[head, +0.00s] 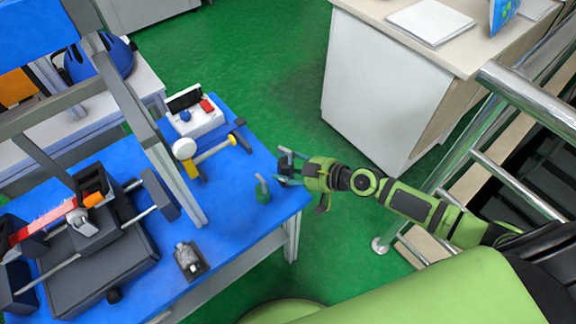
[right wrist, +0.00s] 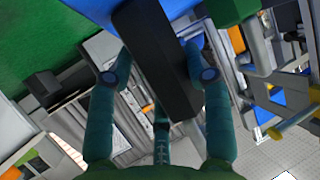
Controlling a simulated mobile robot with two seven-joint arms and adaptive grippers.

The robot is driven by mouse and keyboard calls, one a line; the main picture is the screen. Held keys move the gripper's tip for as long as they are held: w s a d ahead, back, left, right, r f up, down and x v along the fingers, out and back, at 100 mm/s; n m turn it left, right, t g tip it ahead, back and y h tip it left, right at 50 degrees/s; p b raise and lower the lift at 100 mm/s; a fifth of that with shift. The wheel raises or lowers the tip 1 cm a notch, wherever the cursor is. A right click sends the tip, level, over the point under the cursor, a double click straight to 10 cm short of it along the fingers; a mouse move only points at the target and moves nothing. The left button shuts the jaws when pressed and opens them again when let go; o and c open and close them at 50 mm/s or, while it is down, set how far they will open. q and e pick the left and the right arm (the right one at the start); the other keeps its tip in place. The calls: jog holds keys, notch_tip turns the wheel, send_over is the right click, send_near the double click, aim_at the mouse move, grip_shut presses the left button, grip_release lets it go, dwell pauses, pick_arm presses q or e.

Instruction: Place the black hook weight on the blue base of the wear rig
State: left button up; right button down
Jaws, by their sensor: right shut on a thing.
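My right gripper (head: 288,165) is shut on the black hook weight at the right edge of the blue tabletop. In the right wrist view, the black hook weight (right wrist: 155,60) shows as a long dark block between the teal fingers of the right gripper (right wrist: 155,75). In the head view the fingers mostly hide it, and I cannot tell if it touches the surface. The blue base (head: 235,225) is the broad flat blue top carrying the wear rig's grey frame (head: 150,130) and black box (head: 105,260). My left gripper is not in view.
A small green weight (head: 263,194) stands just left of the gripper. A yellow-handled hammer (head: 213,150), a white box (head: 195,117) and a small dark tray (head: 189,261) lie on the blue top. Metal rails (head: 530,95) stand at right. The blue front right area is clear.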

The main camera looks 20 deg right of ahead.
jog(key=shift+w, duration=0.15)
jog(key=c, duration=0.5)
grip_release()
jog(key=shift+f, duration=0.1)
jog(key=shift+c, duration=0.2)
jog(key=shift+s, duration=0.2)
